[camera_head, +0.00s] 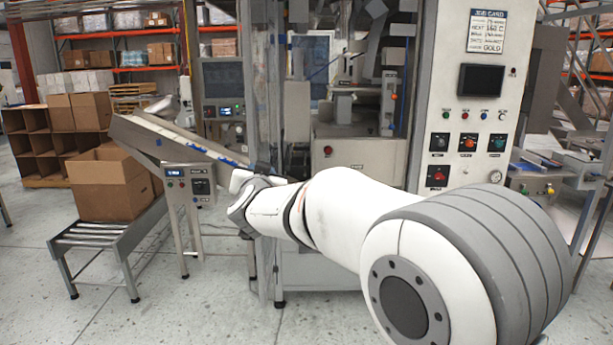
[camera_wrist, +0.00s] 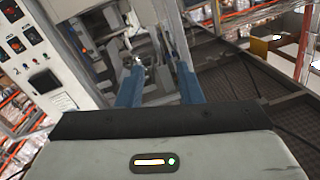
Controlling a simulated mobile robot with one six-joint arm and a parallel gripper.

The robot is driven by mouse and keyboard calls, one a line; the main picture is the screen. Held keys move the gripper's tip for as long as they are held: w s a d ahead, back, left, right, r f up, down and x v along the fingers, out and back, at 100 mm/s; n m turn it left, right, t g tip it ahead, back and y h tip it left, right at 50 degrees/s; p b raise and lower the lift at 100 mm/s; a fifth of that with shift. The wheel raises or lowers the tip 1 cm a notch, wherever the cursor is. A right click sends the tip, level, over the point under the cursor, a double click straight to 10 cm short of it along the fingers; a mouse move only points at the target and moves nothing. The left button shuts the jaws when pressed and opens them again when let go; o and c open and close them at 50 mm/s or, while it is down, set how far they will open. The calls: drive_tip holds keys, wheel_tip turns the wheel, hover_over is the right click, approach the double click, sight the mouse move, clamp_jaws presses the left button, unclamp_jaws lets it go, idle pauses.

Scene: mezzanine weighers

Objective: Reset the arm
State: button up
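My arm (camera_head: 340,210) stretches from the lower right of the head view toward the middle left, with its far end in front of the conveyor and machine. My gripper's fingers are hidden in the head view. In the wrist view my gripper (camera_wrist: 158,82) shows two blue fingers standing apart, with nothing held between them. The machine (camera_wrist: 140,40) lies beyond the fingers, and the picture is tilted.
A machine with a control panel (camera_head: 466,145) stands close behind my arm. An inclined conveyor (camera_head: 170,143) and a small control box (camera_head: 190,184) are at left. An open carton (camera_head: 108,190) sits on a roller stand (camera_head: 100,238). Floor at the lower left is clear.

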drive_tip(key=s+d+f+g, duration=0.4)
drive_tip(key=s+d+f, duration=0.2)
drive_tip(key=s, duration=0.6)
drive_tip(key=s+d+f+n+g+h, duration=0.1)
drive_tip(key=s+d+f+g, duration=0.4)
drive_tip(key=s+d, duration=0.6)
drive_tip(key=s+d+f+g, duration=0.5)
drive_tip(key=s+d+f, duration=0.3)
drive_tip(key=s, duration=0.6)
drive_tip(key=shift+d+f+n+h, duration=0.3)
drive_tip(key=shift+f+n, duration=0.1)
drive_tip(key=shift+f, duration=0.35)
